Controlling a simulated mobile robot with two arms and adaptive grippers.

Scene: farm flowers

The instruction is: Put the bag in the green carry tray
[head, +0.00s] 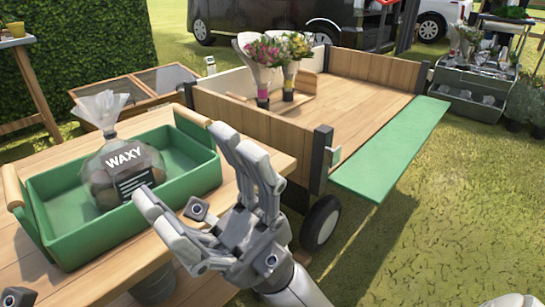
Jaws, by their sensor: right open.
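The clear plastic bag (124,162), with a black WAXY label and brown round contents, stands upright inside the green carry tray (205,178). The tray has wooden handles at its ends and sits on a wooden table. My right gripper (190,185) is open and empty, its fingers spread just right of the bag and in front of the tray's right part. I see no finger closed on the bag. A small dark grey part at the bottom left corner looks like the tip of my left gripper (18,297); the rest is out of frame.
A wooden cart (375,80) with a lowered green flap (390,150) stands behind and right of the table (120,272). Two flower bouquets (265,75) stand in it. A low wooden frame (130,88) lies behind the tray. Open grass is at the right.

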